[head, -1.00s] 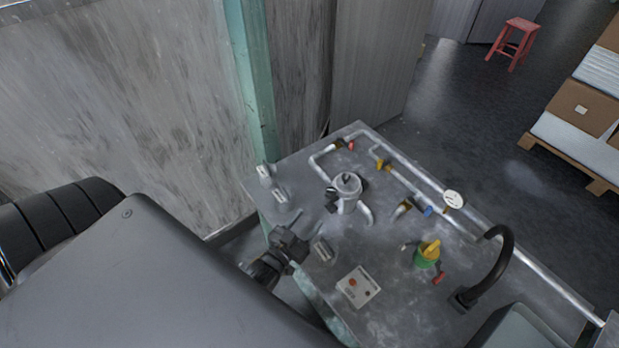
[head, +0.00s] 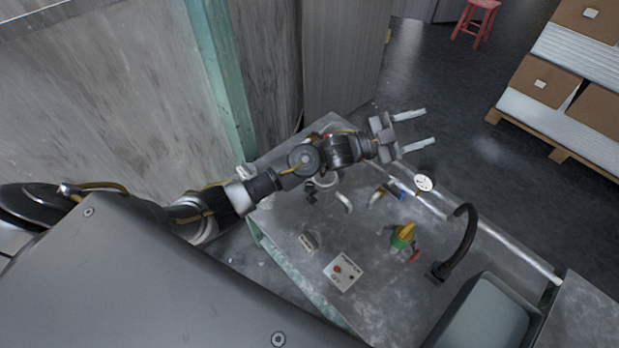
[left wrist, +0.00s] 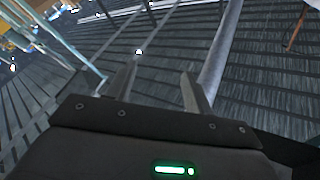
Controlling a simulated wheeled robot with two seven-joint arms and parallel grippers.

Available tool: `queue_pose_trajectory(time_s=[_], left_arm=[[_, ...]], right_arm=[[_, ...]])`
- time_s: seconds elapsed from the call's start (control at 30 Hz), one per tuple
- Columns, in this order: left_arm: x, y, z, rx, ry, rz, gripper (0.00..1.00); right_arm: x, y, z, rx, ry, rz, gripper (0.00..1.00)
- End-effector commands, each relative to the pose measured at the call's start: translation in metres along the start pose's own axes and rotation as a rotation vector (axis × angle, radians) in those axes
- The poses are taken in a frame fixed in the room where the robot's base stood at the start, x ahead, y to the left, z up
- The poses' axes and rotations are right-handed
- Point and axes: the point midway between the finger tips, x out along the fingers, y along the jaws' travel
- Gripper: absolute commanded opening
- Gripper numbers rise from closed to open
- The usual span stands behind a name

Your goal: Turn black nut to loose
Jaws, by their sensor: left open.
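My left gripper (head: 428,128) is open and empty, high over the far edge of the grey workbench (head: 300,268), its two pale fingers pointing right. The left wrist view also shows the open gripper (left wrist: 158,76) with nothing between its fingers. I cannot pick out a black nut for certain. A small dark part (head: 311,191) sits beside a pale round fitting (head: 327,180) on the bench, below my left forearm. The arm hides much of the piping at the back. My right gripper is not in view.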

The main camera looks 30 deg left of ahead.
Motion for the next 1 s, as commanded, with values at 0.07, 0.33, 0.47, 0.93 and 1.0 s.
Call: queue_pose_trajectory(time_s=[0.07,0.33,0.47,0.93,1.0], left_arm=[[0.024,0.009,-0.013,0.138,-0.015,0.173,0.52],[-0.009,0.032,0.036,0.719,-0.190,0.855,0.52],[-0.105,0.004,0.093,1.017,-0.302,1.316,0.52],[-0.275,-0.015,0.138,1.293,-0.032,2.089,0.52],[-0.275,-0.015,0.138,1.298,-0.022,2.090,0.52]], right_arm=[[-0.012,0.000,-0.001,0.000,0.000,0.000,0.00],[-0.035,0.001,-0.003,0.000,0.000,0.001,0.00],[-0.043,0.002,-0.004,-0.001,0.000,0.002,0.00],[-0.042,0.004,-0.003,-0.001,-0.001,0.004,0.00],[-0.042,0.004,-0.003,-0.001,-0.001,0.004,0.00]])
